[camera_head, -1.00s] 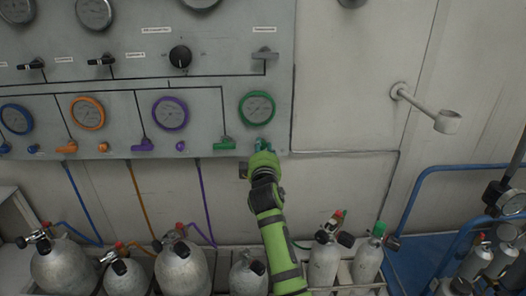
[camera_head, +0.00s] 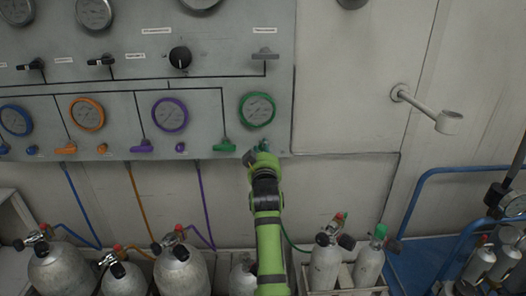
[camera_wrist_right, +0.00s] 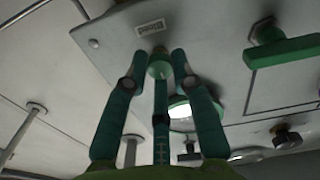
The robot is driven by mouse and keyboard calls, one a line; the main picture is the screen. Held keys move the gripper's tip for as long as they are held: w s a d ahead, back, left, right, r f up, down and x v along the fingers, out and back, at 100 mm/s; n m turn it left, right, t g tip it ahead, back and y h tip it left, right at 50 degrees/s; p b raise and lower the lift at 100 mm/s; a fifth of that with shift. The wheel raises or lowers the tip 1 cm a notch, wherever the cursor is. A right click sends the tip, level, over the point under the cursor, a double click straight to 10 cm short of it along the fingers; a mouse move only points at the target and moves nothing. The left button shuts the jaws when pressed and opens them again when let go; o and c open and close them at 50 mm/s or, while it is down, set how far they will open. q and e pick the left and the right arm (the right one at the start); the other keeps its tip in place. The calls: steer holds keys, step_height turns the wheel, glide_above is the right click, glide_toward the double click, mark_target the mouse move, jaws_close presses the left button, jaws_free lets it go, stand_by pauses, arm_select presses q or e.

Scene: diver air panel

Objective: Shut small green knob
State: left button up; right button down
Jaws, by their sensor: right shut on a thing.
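The small green knob (camera_wrist_right: 159,66) sits on the grey panel's lower edge. In the right wrist view it is between the two teal fingertips of my right gripper (camera_wrist_right: 160,60), which is shut on it. In the head view my right gripper (camera_head: 261,150) reaches up to the panel from below, under the green-ringed gauge (camera_head: 257,110), and hides most of the knob. The larger green lever handle (camera_head: 224,146) is just to its left, apart from the gripper; it also shows at the upper right of the right wrist view (camera_wrist_right: 284,53). My left gripper is not in view.
Purple (camera_head: 143,146) and orange (camera_head: 66,149) lever handles line the panel further left. Grey gas cylinders (camera_head: 183,268) with valves stand below. A wall bracket (camera_head: 447,122) and blue rail (camera_head: 412,196) are to the right.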

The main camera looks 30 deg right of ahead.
steer(key=shift+r+m, duration=0.15)
steer(key=shift+m, duration=0.25)
steer(key=c, duration=1)
jaws_free()
steer(key=shift+c, duration=0.2)
